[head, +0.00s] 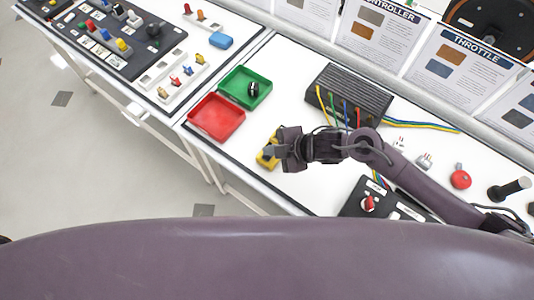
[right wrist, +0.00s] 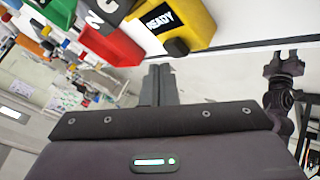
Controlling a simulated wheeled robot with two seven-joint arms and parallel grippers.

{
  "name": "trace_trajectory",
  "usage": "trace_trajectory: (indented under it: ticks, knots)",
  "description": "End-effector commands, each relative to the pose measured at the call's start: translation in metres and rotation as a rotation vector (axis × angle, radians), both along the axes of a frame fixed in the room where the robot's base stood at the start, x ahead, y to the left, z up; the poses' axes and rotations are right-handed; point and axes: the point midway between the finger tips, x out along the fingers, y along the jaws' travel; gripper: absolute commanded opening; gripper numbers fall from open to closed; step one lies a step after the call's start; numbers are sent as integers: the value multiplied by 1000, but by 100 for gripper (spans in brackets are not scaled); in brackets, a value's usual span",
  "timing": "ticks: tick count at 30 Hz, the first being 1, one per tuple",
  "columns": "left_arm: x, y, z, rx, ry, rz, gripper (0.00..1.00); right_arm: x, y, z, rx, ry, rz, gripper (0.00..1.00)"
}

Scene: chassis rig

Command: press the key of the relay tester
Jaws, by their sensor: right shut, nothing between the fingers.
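My right gripper (right wrist: 158,85) is shut and empty. Its fingertips are close below the key in that view; I cannot tell whether they touch it.
A black finned box (head: 350,92) with coloured wires stands to the right. A black panel with a red knob (head: 368,204) lies nearer. A red button part (head: 460,179) stands right.

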Motion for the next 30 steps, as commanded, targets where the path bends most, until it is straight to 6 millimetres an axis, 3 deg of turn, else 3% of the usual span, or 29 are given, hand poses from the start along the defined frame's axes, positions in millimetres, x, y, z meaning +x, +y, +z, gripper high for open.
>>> trace_trajectory:
  ticks: [30]
  knots:
    - [-1, 0, -5, 0, 1, -1, 36, 0, 0, -9, 0, 0, 0, 0]
